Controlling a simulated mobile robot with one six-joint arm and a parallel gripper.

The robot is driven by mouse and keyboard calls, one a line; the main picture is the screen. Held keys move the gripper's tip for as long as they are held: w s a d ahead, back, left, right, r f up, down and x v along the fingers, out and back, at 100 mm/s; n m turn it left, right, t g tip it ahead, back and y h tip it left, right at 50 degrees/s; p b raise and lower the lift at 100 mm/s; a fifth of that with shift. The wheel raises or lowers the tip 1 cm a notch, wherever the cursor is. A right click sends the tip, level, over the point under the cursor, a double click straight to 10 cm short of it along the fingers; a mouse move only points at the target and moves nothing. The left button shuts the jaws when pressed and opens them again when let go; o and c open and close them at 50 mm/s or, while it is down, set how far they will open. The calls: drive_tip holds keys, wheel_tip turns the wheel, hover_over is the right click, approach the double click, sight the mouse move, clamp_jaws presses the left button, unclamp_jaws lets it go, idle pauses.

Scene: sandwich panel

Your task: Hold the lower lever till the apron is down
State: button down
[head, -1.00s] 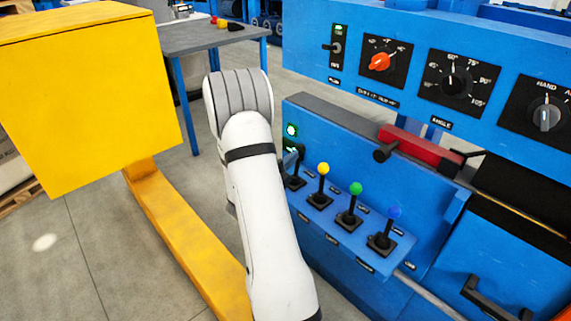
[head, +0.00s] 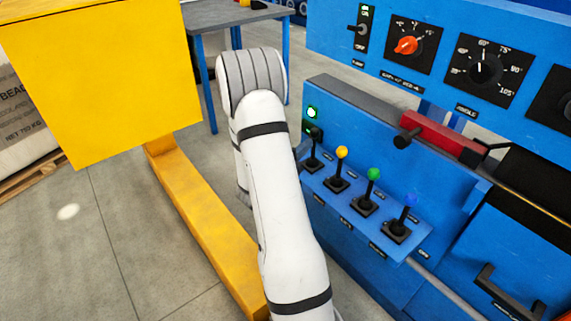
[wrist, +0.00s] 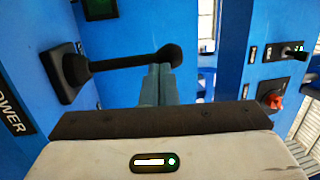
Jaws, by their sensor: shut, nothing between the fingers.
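The lever with a black knob (head: 316,132) stands at the far end of a row of levers in the head view. In the wrist view its black shaft and knob (wrist: 172,56) lie across the picture, beside a label ending in "OWER" (wrist: 12,115). My gripper (wrist: 160,70) is shut, with its fingertips at the shaft just by the knob. Whether they touch it I cannot tell. In the head view my arm hides the gripper. I cannot identify the apron for certain.
Yellow (head: 342,152), green (head: 374,174) and blue (head: 410,199) levers stand close beside the black one. A green lamp (head: 312,112) glows above. The blue control panel (head: 420,85) overhangs. A yellow box (head: 100,80) stands left; open floor (head: 110,240) lies below it.

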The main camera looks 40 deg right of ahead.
drive_tip(key=f+p+v, duration=0.1)
drive_tip(key=v, duration=1)
drive_tip(key=shift+p, duration=0.4)
drive_tip(key=s+a+r+m+g+y+p, duration=0.2)
drive_tip(key=s+r+m+g+y+p, duration=0.3)
drive_tip(key=r+m, duration=0.45)
drive_tip(key=s+a+r+m+g+y+p, duration=0.2)
drive_tip(key=s+r+m+g+y+p, duration=0.1)
drive_tip(key=s+r+m+p, duration=0.5)
drive_tip(key=a+r+m+t+y+p, duration=0.7)
drive_tip(key=a+r+m+y+p, duration=0.3)
drive_tip(key=a+r+m, duration=0.9)
drive_tip(key=shift+s+a+m+t+y, duration=0.2)
drive_tip(key=shift+s+m+t+y, duration=0.25)
drive_tip(key=shift+m+y, duration=0.4)
